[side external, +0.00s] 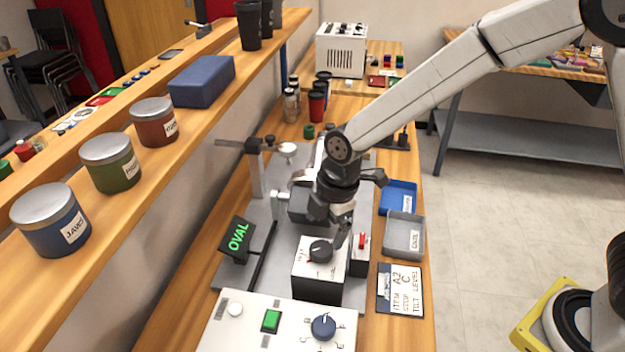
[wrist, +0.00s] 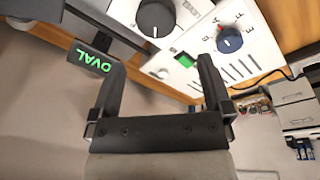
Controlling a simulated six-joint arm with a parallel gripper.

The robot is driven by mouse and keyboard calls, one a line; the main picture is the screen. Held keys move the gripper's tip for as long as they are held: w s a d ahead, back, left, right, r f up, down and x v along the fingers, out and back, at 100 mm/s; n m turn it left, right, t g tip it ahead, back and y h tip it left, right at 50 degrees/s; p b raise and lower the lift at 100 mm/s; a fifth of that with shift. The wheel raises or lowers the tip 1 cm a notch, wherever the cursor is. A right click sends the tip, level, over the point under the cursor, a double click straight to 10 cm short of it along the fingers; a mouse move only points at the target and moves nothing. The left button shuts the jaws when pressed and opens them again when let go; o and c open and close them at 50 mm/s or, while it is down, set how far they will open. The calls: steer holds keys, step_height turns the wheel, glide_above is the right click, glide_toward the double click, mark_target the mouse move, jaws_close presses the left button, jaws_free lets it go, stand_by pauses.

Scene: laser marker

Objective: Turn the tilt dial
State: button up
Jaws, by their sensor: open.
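A black dial (side external: 320,251) with a white mark sits on top of a white-topped black box (side external: 317,284). In the wrist view this dial (wrist: 157,18) shows beyond the gap between my fingers. A blue dial (side external: 323,327) with letters around it sits on the pale control panel (side external: 240,338); it also shows in the wrist view (wrist: 229,41), right of my fingers. I cannot read which dial is marked tilt. My gripper (side external: 341,232) is open and empty, close above and beside the black dial; it also shows open in the wrist view (wrist: 160,65).
A green button (side external: 271,320) is on the panel. A small box with a red switch (side external: 361,241) stands right of the black dial. An OVAL display (side external: 238,238) stands left. Grey (side external: 404,236) and blue (side external: 399,197) trays lie along the right edge.

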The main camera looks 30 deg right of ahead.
mark_target(322, 247)
steer(key=n, duration=0.3)
steer(key=shift+w+n+g+h, duration=0.3)
steer(key=shift+w+h, duration=0.05)
steer(key=shift+h, duration=0.05)
steer(key=n, duration=0.3)
steer(key=shift+w+r+g+h, duration=0.2)
steer(key=shift+w+g+h, duration=0.1)
steer(key=shift+h, duration=0.1)
steer(key=shift+f, duration=0.15)
steer(key=shift+f, duration=3.8)
steer(key=shift+c, duration=0.2)
steer(key=c, duration=1.2)
